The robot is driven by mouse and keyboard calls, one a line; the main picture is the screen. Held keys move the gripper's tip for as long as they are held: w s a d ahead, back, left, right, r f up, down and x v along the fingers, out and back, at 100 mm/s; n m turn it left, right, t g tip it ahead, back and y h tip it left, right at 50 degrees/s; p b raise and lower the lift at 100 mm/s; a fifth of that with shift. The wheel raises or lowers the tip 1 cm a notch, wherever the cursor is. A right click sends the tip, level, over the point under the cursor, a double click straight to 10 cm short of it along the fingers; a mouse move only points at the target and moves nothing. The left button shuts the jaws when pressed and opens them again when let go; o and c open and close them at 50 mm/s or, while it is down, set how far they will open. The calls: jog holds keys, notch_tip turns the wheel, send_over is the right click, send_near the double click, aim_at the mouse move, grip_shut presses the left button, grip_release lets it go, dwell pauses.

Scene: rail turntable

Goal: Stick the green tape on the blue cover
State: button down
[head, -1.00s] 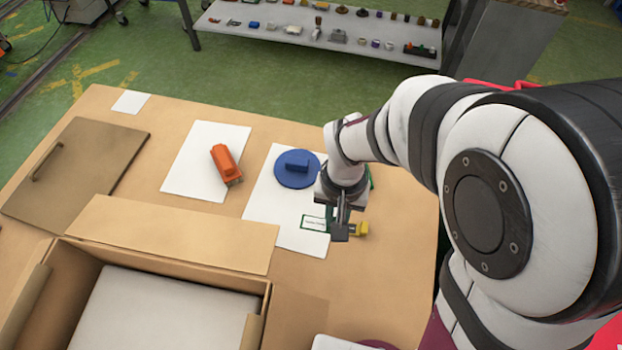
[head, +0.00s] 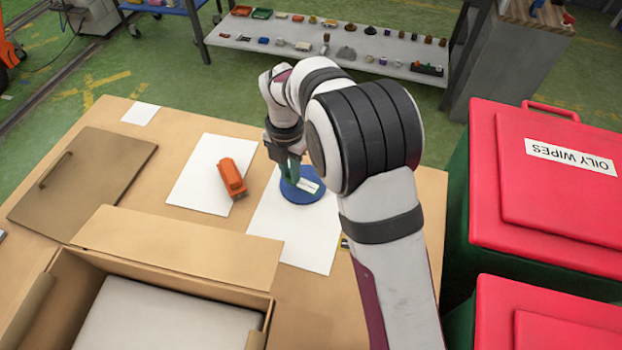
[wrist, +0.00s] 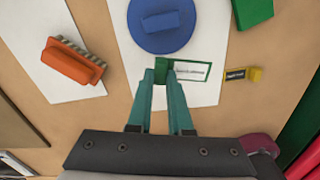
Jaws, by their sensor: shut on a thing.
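The green tape is a small white label with a green edge and green end; it shows in the wrist view (wrist: 191,71) and the head view (head: 309,186). My gripper (wrist: 161,72) is shut on its green end, and the label sticks out to the right. The blue cover (head: 290,192) is a round disc with a raised block, lying on a white sheet. In the head view my gripper and the tape overlap the cover. In the wrist view the cover (wrist: 160,43) shows just beyond the fingertips. I cannot tell whether the tape touches it.
An orange brush (head: 232,178) lies on another white sheet to the left. A yellow piece with a black label (wrist: 242,75) and a green block (wrist: 253,12) lie right of the cover's sheet. An open cardboard box (head: 170,235) stands in front. Red-lidded bins (head: 545,190) stand at right.

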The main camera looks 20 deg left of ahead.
aim_at(287, 196)
jog(key=n, duration=0.1)
jog(key=a+n, duration=0.1)
jog(key=n, duration=0.1)
jog(key=shift+w+a+f+n, duration=0.2)
jog(key=shift+w+a+n, duration=0.05)
jog(key=shift+a+n, duration=0.05)
jog(key=shift+f, duration=3.7)
jog(key=shift+f, duration=0.4)
jog(key=c, duration=0.8)
grip_release()
jog(key=shift+o, duration=0.2)
